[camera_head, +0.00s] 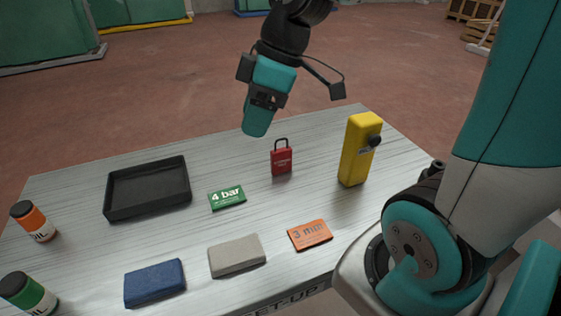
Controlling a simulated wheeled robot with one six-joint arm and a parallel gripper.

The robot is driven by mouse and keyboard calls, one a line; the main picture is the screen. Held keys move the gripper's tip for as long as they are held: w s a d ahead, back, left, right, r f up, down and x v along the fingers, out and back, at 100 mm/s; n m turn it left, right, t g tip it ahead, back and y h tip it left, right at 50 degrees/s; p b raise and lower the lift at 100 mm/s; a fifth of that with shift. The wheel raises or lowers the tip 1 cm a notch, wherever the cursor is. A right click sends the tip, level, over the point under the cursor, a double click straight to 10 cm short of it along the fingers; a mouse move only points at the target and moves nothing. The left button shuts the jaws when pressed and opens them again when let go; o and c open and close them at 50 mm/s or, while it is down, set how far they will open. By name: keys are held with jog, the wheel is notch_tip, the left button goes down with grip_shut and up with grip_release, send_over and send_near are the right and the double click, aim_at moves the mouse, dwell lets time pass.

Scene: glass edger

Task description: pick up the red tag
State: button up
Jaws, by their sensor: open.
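The red tag (281,161) is a small red padlock-shaped piece with pale lettering and a dark shackle loop. It is on the table right of the middle, between the green "4 bar" plate (227,197) and the yellow device (357,150). My gripper (256,127) hangs above the far part of the table, up and to the left of the red tag in the picture, apart from it. It is open, and I see nothing held in it. The gap between its fingers is hard to make out from this angle.
An empty black tray (110,206) is at the left. An orange "3 mm" plate (310,235), a grey block (237,256) and a blue block (155,283) lie along the near side. Two bottles (36,222) (30,294) stand at the left edge.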

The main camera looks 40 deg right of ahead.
jog(key=w+d+f+n+t, duration=0.15)
jog(key=w+d, duration=0.25)
jog(key=d, duration=0.6)
jog(key=n+b, duration=0.1)
jog(key=n, duration=0.2)
send_near(273, 152)
jog(key=shift+h, duration=0.3)
jog(key=shift+p+x, duration=0.75)
jog(key=shift+x, duration=3.5)
jog(key=shift+a+r, duration=0.1)
jog(key=shift+a, duration=0.1)
grip_shut()
